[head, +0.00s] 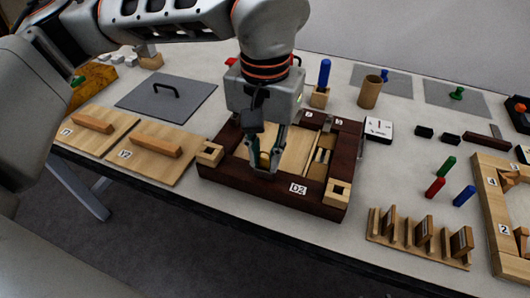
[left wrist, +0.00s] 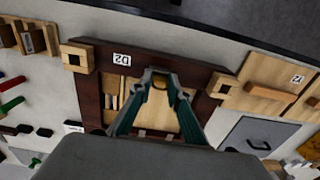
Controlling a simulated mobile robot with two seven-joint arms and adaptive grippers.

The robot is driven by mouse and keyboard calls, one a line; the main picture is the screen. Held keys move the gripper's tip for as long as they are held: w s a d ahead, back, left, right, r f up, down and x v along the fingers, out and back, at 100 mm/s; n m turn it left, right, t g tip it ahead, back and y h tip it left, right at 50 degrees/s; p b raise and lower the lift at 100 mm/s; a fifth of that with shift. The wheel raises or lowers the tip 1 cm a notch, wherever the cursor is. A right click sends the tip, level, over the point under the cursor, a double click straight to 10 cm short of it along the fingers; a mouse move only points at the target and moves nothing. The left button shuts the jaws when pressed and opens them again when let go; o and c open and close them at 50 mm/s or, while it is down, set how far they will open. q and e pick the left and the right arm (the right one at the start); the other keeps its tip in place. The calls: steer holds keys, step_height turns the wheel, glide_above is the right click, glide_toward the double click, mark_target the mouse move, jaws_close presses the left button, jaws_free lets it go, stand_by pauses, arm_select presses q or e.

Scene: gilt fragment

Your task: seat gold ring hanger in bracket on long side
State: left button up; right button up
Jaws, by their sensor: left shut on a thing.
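My left gripper (head: 266,168) is over the near part of the dark wooden frame (head: 240,177), which is marked D2 and lies on the table. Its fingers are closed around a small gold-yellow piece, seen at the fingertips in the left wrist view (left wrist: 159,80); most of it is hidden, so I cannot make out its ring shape. The frame also shows in the left wrist view (left wrist: 88,75), with the fingertips over its long side by the label. I cannot make out a bracket there, nor whether the piece touches the frame. My right gripper is in neither view.
Pale square blocks stand at the frame's near corners (head: 338,193) and (head: 209,154). Boards with wooden handles (head: 95,124) and a grey plate (head: 168,104) lie left. The table's front edge is close.

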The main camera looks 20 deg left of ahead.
mark_target(265, 159)
arm_select(q)
steer(key=shift+f, duration=0.15)
steer(key=o, duration=0.9)
steer(key=shift+r, duration=0.2)
step_height(265, 159, up, 12)
steer(key=p, duration=0.1)
steer(key=shift+p, duration=0.35)
